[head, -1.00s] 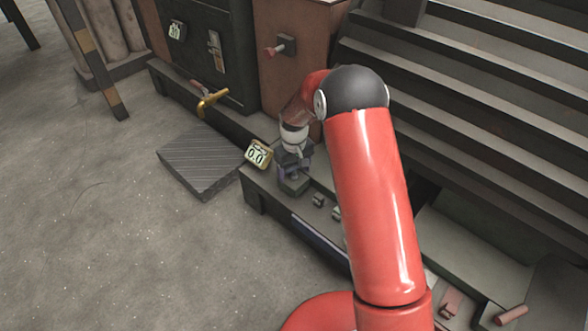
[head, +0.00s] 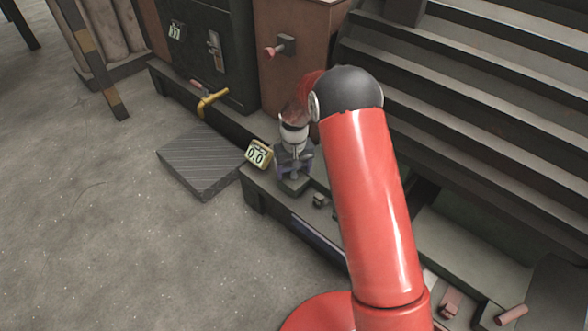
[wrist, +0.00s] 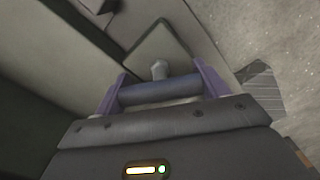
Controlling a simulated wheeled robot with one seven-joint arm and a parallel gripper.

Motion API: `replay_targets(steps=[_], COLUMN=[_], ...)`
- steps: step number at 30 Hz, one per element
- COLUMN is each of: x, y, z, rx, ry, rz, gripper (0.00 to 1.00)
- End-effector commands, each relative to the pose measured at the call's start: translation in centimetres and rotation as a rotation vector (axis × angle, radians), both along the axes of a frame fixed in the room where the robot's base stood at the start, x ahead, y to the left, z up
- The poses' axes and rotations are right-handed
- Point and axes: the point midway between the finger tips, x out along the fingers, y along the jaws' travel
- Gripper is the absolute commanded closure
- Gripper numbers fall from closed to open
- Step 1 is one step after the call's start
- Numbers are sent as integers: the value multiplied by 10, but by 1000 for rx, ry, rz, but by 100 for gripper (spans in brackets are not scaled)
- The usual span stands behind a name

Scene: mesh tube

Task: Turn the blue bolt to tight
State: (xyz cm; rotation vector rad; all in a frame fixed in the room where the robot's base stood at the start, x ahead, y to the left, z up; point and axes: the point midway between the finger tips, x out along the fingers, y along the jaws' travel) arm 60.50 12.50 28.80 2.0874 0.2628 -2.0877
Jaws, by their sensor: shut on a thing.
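The blue bolt (wrist: 160,91) shows in the wrist view as a dark blue crossbar in front of a pale grey post with a rounded end. Behind the post is a grey square block (wrist: 165,47). My gripper (wrist: 160,86) has its two purple fingers at the two ends of the crossbar, shut on it. In the head view my gripper (head: 294,163) is low over the bench, and the bolt is mostly hidden by it. A yellow-framed display (head: 257,155) beside it reads 0.0.
The low dark bench (head: 265,195) carries a small metal block (head: 319,200) right of my gripper. A yellow handle (head: 212,99) and a ribbed floor plate (head: 200,160) lie to the left. Grey steps (head: 470,110) rise behind my arm. The floor at left is open.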

Motion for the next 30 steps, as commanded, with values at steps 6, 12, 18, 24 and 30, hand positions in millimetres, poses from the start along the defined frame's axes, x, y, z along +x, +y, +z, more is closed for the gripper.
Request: replay_targets(steps=[6, 12, 18, 24, 30], x=[0, 0, 1, 1, 0], y=[0, 0, 0, 0, 0], z=[0, 0, 14, 49, 74], rx=[0, 1, 1, 1, 0], ry=[0, 0, -2, -4, -2], rz=[-3, -2, -1, -2, -2], gripper=[5, 5, 5, 5, 5])
